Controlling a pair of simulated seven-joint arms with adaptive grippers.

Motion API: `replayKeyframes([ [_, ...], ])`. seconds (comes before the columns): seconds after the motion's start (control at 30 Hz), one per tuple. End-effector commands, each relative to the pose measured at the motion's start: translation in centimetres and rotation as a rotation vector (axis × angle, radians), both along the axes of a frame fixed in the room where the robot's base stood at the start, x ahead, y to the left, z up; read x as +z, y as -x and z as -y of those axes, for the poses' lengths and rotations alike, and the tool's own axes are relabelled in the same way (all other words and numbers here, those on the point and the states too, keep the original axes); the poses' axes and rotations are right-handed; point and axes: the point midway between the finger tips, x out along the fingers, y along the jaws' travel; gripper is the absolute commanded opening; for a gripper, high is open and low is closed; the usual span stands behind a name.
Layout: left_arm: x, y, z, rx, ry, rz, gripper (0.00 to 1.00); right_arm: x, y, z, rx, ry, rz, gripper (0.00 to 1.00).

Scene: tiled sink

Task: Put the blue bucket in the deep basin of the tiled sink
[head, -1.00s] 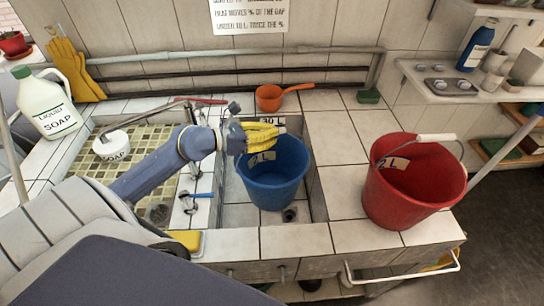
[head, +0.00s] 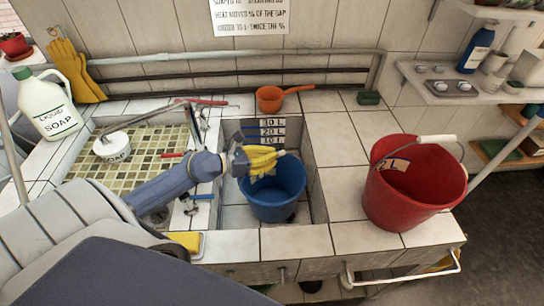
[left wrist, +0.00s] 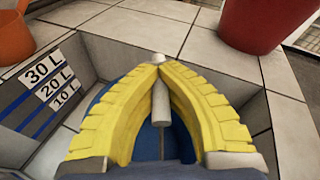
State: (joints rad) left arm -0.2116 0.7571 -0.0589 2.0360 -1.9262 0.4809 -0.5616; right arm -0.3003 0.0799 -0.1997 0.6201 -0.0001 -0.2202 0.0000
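The blue bucket (head: 272,192) is inside the deep basin (head: 308,165) of the tiled sink, upright or nearly so. I cannot tell whether its base touches the basin floor. My left gripper (head: 276,156) is over the bucket's mouth, its yellow fingers hiding part of the rim. In the left wrist view the fingers (left wrist: 158,66) are closed together around the bucket's pale handle grip (left wrist: 159,108), with the blue bucket (left wrist: 148,140) below. My right gripper is in neither view.
A red bucket (head: 412,190) stands on the tiles right of the basin. An orange scoop (head: 270,99) lies behind it. A yellow sponge (head: 186,240) sits at the front edge.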

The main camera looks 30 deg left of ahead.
Motion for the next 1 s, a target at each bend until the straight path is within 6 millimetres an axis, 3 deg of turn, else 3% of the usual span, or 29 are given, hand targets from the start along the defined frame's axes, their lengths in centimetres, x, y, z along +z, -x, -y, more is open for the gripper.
replayKeyframes([
  [0.37, -0.2, -0.04, -0.02, 0.001, -0.001, 0.003, 0.0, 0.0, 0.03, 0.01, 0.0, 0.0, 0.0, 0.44],
  [0.6, -0.24, 0.0, -0.01, 0.0, -0.001, 0.001, 0.27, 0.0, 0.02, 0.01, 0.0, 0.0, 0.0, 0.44],
  [1.0, 0.01, 0.33, -0.21, 0.0, 0.0, -0.002, 0.27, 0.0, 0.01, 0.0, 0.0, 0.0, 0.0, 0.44],
])
